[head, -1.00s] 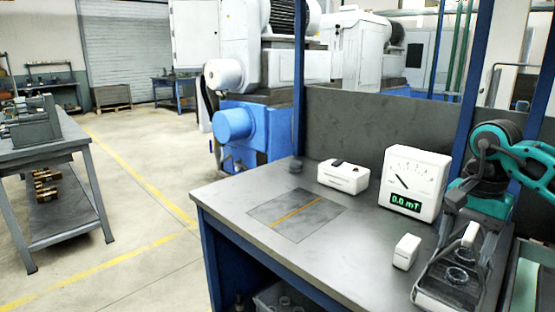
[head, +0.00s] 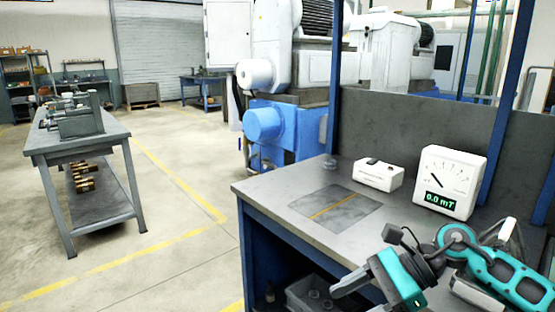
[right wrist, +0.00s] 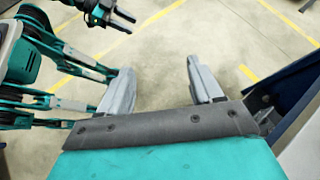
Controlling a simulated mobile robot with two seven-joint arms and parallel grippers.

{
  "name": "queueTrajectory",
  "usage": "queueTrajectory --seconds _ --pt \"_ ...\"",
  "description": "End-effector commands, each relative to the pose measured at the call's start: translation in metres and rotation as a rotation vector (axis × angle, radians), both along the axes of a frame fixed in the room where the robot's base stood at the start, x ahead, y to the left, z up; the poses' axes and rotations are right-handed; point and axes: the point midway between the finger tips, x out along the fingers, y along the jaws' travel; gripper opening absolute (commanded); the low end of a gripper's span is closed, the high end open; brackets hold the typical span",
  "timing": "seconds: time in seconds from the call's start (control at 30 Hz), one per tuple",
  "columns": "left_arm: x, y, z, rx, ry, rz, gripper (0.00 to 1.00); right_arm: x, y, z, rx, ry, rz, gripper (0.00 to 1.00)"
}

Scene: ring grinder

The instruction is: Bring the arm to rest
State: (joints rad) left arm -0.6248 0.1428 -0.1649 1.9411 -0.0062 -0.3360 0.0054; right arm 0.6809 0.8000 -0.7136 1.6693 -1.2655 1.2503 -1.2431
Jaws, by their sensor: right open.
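My right arm comes in from the right in the head view, low over the front right of the workbench (head: 290,205). Its gripper (head: 356,292) points left near the bench's front edge. In the right wrist view the two grey fingers of the right gripper (right wrist: 160,88) stand wide apart with only floor between them. Nothing is held. Teal links, apparently of my left arm, show at the left of that view. A dark jaw-like end (right wrist: 110,14) shows at its top, too small to read its state. My left gripper is not in the head view.
A white meter (head: 449,182) reading 0.0 mT and a white box (head: 379,174) stand at the back of the bench. A grey bin (head: 316,294) is underneath. A side table (head: 75,148) stands left, with open floor between. A blue post (head: 332,80) rises behind.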

Motion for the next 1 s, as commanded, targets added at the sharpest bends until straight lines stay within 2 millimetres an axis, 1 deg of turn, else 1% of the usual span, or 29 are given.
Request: queueTrajectory --seconds 0.03,0.1,0.17,0.2,0.27,0.3,0.37,0.4,0.47,0.5,0.57,0.6,0.67,0.7,0.77,0.8,0.83,0.9,1.0 --pt "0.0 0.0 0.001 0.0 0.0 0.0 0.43 -0.009 0.026 0.0 0.139 0.107 -0.067 0.65" --pt "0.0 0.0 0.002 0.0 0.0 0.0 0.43 -0.014 0.052 0.008 0.333 0.274 -0.184 0.65" --pt "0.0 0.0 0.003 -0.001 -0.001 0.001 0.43 -0.016 0.067 0.015 0.493 0.434 -0.289 0.65" --pt "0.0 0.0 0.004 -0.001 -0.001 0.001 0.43 -0.015 0.073 0.018 0.596 0.551 -0.36 0.65" --pt "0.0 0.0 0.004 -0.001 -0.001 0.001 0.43 -0.012 0.077 0.021 0.749 0.735 -0.47 0.65" --pt "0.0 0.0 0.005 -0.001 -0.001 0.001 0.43 -0.009 0.075 0.02 0.847 0.863 -0.546 0.65" --pt "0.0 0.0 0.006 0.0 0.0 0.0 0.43 -0.005 0.069 0.015 0.99 1.062 -0.661 0.65" --pt "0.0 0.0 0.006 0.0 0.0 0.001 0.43 -0.002 0.062 0.007 1.085 1.2 -0.74 0.65" --pt "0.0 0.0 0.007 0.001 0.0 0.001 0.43 0.001 0.049 -0.009 1.224 1.411 -0.859 0.65" --pt "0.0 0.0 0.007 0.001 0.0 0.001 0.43 0.0 0.039 -0.023 1.314 1.552 -0.94 0.65" --pt "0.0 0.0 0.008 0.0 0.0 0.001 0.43 -0.005 0.023 -0.05 1.45 1.768 -1.064 0.65" --pt "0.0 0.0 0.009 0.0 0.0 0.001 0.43 -0.011 0.012 -0.07 1.541 1.912 -1.146 0.65" --pt "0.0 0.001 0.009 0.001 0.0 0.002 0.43 -0.026 -0.004 -0.102 1.674 2.119 -1.266 0.65" --pt "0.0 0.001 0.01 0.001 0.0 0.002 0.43 -0.039 -0.013 -0.124 -1.745 -2.228 1.333 0.65" --pt "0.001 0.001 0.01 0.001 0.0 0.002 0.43 -0.062 -0.024 -0.154 -1.604 -2.063 1.237 0.65" --pt "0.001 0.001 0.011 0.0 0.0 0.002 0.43 -0.076 -0.03 -0.169 -1.53 -1.97 1.183 0.65" --pt "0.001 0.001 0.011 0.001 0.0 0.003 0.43 -0.086 -0.032 -0.18 -1.481 -1.908 1.147 0.65" --pt "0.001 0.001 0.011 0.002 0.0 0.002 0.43 -0.108 -0.038 -0.199 -1.393 -1.791 1.082 0.65" --pt "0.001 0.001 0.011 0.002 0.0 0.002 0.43 -0.127 -0.041 -0.214 -1.32 -1.688 1.025 0.65"
